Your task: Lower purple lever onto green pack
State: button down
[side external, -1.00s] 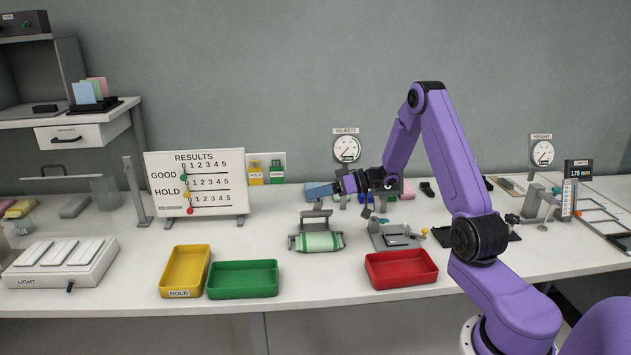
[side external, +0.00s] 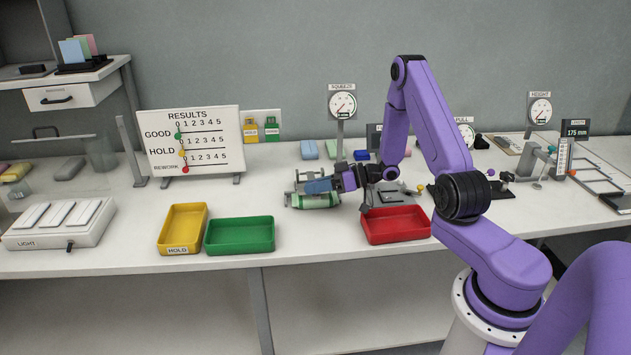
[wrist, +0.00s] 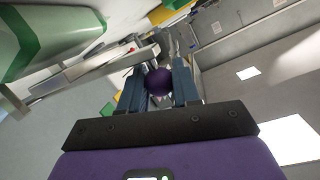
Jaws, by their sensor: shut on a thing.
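The green pack (side external: 317,202) lies in a small grey fixture (side external: 289,200) on the bench in the side view. It also fills the upper left of the wrist view (wrist: 65,32), with a darker green band. My gripper (side external: 318,186) is low, just above the pack, and its blue-grey fingers hide part of the lever. In the wrist view its fingers (wrist: 159,88) are closed on the lever's round purple knob (wrist: 159,82). A grey lever bar (wrist: 95,72) runs beside the pack. I cannot tell whether the lever touches the pack.
A red tray (side external: 397,225) stands right of the fixture, close under my arm. A green tray (side external: 240,235) and a yellow HOLD tray (side external: 182,229) stand in front to the left. The squeeze gauge (side external: 342,104) and small coloured blocks (side external: 309,149) are behind.

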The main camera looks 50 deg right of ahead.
jog(key=shift+a, duration=0.4)
jog(key=c, duration=0.8)
grip_release()
jog(key=shift+c, duration=0.2)
jog(key=shift+d, duration=0.1)
jog(key=shift+s+d, duration=0.1)
jog(key=shift+d, duration=0.05)
jog(key=shift+s+d, duration=0.15)
jog(key=shift+d, duration=0.05)
jog(key=v, duration=1.6)
jog(key=shift+s+d, duration=0.2)
jog(key=shift+s, duration=0.1)
jog(key=shift+r, duration=0.1)
